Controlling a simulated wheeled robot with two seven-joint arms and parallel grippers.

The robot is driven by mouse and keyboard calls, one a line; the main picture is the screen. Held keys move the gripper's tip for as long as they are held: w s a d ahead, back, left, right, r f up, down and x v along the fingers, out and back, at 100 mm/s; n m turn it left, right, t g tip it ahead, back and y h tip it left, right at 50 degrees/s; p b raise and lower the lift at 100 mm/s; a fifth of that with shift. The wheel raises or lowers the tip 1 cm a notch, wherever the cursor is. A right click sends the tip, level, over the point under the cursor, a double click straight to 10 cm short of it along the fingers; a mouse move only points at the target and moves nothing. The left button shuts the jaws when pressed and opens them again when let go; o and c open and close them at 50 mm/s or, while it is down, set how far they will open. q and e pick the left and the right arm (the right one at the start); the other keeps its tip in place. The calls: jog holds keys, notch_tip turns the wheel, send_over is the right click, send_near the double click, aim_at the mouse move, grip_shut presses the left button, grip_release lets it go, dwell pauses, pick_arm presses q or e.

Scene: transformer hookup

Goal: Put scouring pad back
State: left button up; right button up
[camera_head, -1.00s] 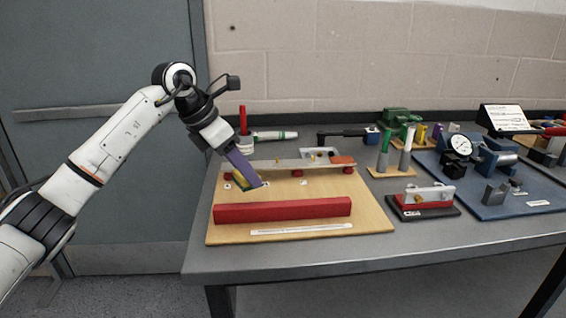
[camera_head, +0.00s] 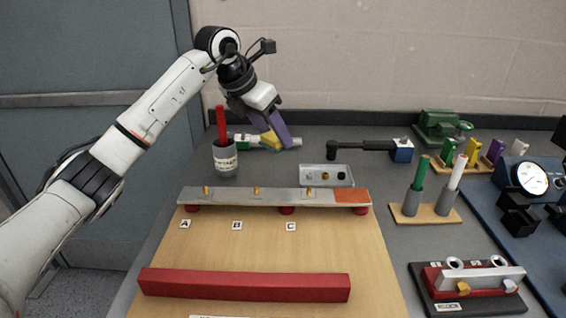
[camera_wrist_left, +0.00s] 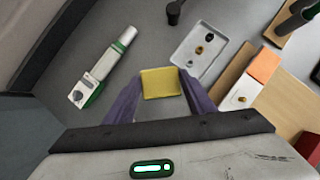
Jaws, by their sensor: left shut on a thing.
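The scouring pad (camera_head: 269,140), a small yellow block, is between the purple fingers of my left gripper (camera_head: 278,139). In the left wrist view the pad (camera_wrist_left: 160,83) is square and sits flat between both fingertips. The gripper is shut on it at the back of the bench, behind the wooden board (camera_head: 270,245). Whether the pad touches the bench top is hard to tell. My right gripper is out of view.
A white and green tool (camera_wrist_left: 103,68) lies beside the gripper. A grey cup with a red stick (camera_head: 225,158) stands left. A small tray with little parts (camera_head: 345,180) is to the right. A black-handled tool (camera_head: 350,147) lies behind the tray.

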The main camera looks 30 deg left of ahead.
aim_at(268, 145)
pick_arm(q)
jog(key=f, duration=0.4)
jog(key=shift+s+f, duration=0.15)
jog(key=shift+s, duration=0.2)
jog(key=shift+w+f, duration=0.1)
jog(key=shift+f, duration=2)
jog(key=o, duration=1.1)
jog(key=v, duration=1.2)
